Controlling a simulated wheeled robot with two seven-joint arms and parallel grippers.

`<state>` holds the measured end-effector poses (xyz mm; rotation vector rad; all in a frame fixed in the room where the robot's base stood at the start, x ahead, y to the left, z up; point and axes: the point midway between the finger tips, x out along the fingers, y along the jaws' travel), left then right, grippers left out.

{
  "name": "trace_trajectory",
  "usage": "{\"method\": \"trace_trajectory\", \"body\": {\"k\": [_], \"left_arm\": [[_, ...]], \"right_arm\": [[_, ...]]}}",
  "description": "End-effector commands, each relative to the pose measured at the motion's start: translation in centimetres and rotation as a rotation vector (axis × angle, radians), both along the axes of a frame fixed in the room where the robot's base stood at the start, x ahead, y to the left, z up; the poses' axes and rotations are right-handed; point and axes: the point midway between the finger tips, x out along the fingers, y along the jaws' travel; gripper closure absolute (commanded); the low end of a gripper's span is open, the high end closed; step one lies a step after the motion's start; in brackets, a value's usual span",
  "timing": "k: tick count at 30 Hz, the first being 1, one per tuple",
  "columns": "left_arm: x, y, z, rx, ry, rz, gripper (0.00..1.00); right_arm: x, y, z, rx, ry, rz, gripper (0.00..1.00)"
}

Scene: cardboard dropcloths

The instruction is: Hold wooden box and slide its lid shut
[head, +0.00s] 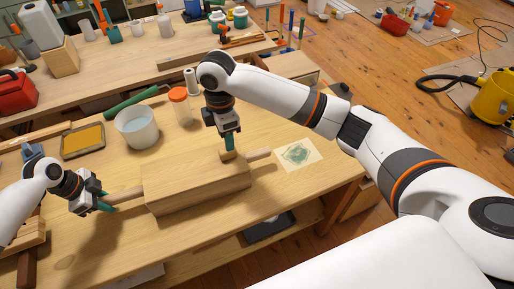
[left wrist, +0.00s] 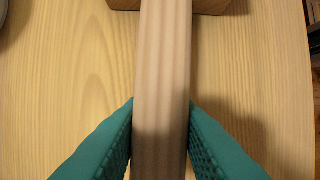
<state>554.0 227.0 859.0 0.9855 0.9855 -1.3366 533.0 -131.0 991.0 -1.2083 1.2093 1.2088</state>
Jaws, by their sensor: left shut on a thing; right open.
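The long wooden box (head: 197,192) lies on the near table, with a wooden handle at each end. My left gripper (head: 107,204) is shut on its left handle (head: 130,192). In the left wrist view the teal fingers (left wrist: 160,125) press both sides of the handle (left wrist: 162,60), and the box's end (left wrist: 210,6) shows at the top edge. My right gripper (head: 229,144) is open, pointing down at a small wooden block (head: 227,156) on the box's top. Whether its fingers touch the block is unclear. I cannot make out the lid's edges or any gap.
On the table (head: 90,245) stand a white bucket (head: 137,128), an orange-lidded jar (head: 180,105) and a yellow tray (head: 83,140) behind the box. A paper with a green print (head: 298,154) lies at the right. The table's front edge runs close to the box.

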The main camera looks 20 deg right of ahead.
Motion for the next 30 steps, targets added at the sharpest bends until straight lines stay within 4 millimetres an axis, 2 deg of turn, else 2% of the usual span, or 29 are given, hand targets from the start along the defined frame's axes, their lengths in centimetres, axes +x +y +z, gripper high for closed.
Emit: {"method": "trace_trajectory", "body": {"k": [9,10,14,15,30], "left_arm": [[0.09,0.03,0.05,-0.001,-0.002,0.003,0.94],[0.09,0.03,0.06,-0.001,-0.002,0.003,0.72],[0.07,0.03,0.05,0.0,-0.002,0.002,0.51],[0.06,0.02,0.04,0.0,-0.002,0.002,0.48],[0.01,0.01,0.12,0.0,0.0,0.0,0.45]], "right_arm": [[-0.03,0.01,0.42,-0.001,0.0,0.001,0.54],[-0.03,0.01,0.41,0.0,0.0,0.001,0.54],[-0.03,0.01,0.4,0.0,0.0,0.001,0.54],[-0.03,0.01,0.4,0.0,0.0,0.001,0.54],[-0.02,0.01,0.48,0.0,0.0,0.001,0.54]]}}
